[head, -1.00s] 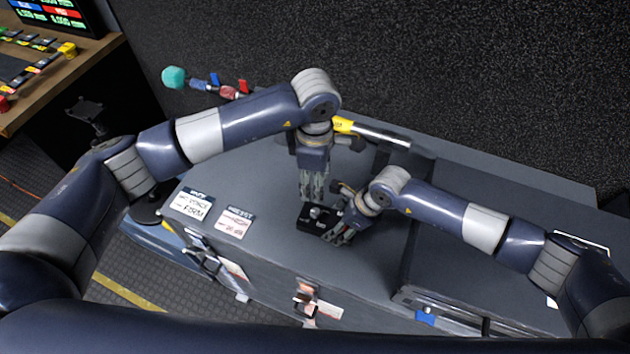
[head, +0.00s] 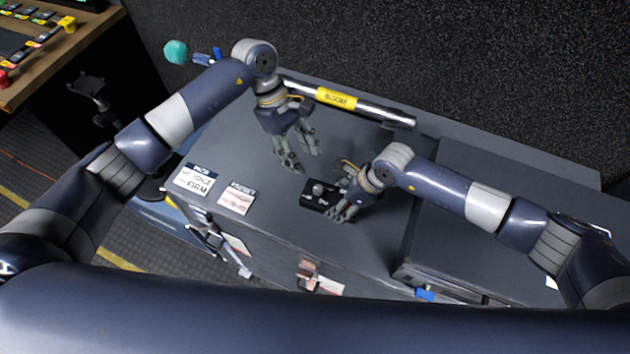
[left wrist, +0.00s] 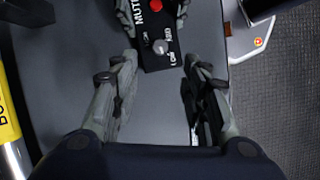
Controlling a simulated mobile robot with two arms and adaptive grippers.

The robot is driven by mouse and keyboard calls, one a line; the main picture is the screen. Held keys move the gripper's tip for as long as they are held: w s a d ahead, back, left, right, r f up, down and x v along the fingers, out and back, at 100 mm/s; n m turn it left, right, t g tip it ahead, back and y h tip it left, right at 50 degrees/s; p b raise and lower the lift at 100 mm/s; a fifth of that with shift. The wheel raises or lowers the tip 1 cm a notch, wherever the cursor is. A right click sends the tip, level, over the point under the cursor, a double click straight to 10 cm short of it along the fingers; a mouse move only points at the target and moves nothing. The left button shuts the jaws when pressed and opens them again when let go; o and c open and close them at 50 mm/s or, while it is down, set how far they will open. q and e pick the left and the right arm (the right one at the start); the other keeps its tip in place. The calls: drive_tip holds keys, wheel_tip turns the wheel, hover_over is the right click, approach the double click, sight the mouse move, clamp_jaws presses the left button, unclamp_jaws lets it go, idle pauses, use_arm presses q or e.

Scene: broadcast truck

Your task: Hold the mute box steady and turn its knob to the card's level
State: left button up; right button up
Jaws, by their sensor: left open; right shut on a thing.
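The mute box (head: 312,203) is a small black box on the grey case top. The left wrist view shows it (left wrist: 149,62) with "MUTE" lettering, a red button (left wrist: 156,5) and a silver knob (left wrist: 160,46) with small level marks around it; its exact setting is unclear. My right gripper (head: 343,207) is shut on the mute box at its right end. My left gripper (head: 303,164) is open and empty, above and behind the box, apart from the knob. A white card (head: 194,182) with a dark header lies left of the box; its handwriting seems to read "FIRM".
A second card (head: 237,198) with a reddish header lies beside the first. A silver boom pole with a yellow label (head: 336,98) lies along the back of the case. The case's front edge has latches and tags. Case top between cards and box is clear.

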sight(317, 188)
use_arm(q)
drive_tip(key=x, duration=1)
drive_tip(key=shift+f, duration=0.2)
clamp_jaws()
